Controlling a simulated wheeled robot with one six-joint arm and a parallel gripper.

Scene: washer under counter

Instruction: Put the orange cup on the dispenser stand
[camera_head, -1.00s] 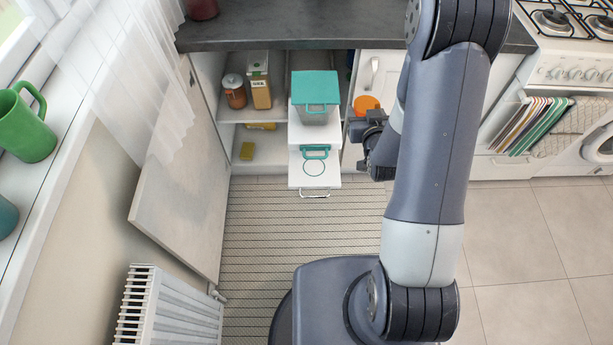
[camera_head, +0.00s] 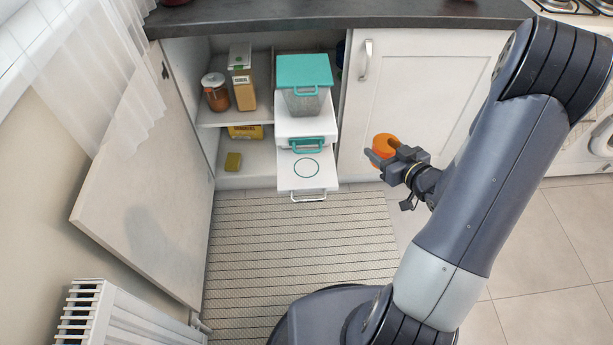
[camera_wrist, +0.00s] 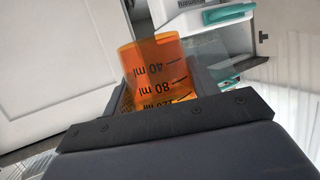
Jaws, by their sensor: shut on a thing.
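The orange cup (camera_head: 383,145) is held in my gripper (camera_head: 380,155), in front of the closed white cabinet door. In the wrist view the cup (camera_wrist: 158,75) is translucent orange with black ml marks, and my gripper (camera_wrist: 160,88) is shut on it. The dispenser stand (camera_head: 307,176) is a white pull-out shelf with a green ring on it, below a clear container with a teal lid (camera_head: 304,70). The cup is to the right of the stand and apart from it. In the wrist view, part of the white and teal dispenser (camera_wrist: 217,14) shows behind the cup.
An open cabinet door (camera_head: 150,225) stands at the left. The closed door (camera_head: 425,95) is to the right. The floor mat (camera_head: 290,245) is clear.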

